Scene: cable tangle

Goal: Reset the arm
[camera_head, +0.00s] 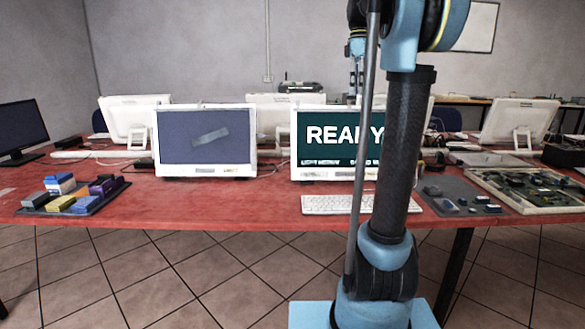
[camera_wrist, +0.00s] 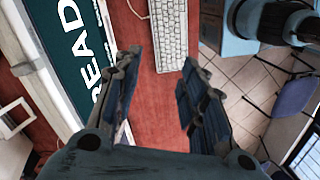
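My gripper (camera_wrist: 158,72) is open and empty in the wrist view, its two dark fingers spread apart above the red table. Between and beyond the fingertips I see the table top and part of a white keyboard (camera_wrist: 168,32). In the head view my blue and black arm stands upright in front of the table, right of the middle. A small part of the arm's end shows behind the upper link; the fingers cannot be made out there.
The red table (camera_head: 235,208) carries a monitor reading READY (camera_head: 325,130), another monitor (camera_head: 190,138), the keyboard (camera_head: 325,204), a tray of coloured blocks (camera_head: 110,190), a grey mat (camera_head: 455,190) with small parts and a framed circuit board (camera_head: 525,188). Tiled floor in front is clear.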

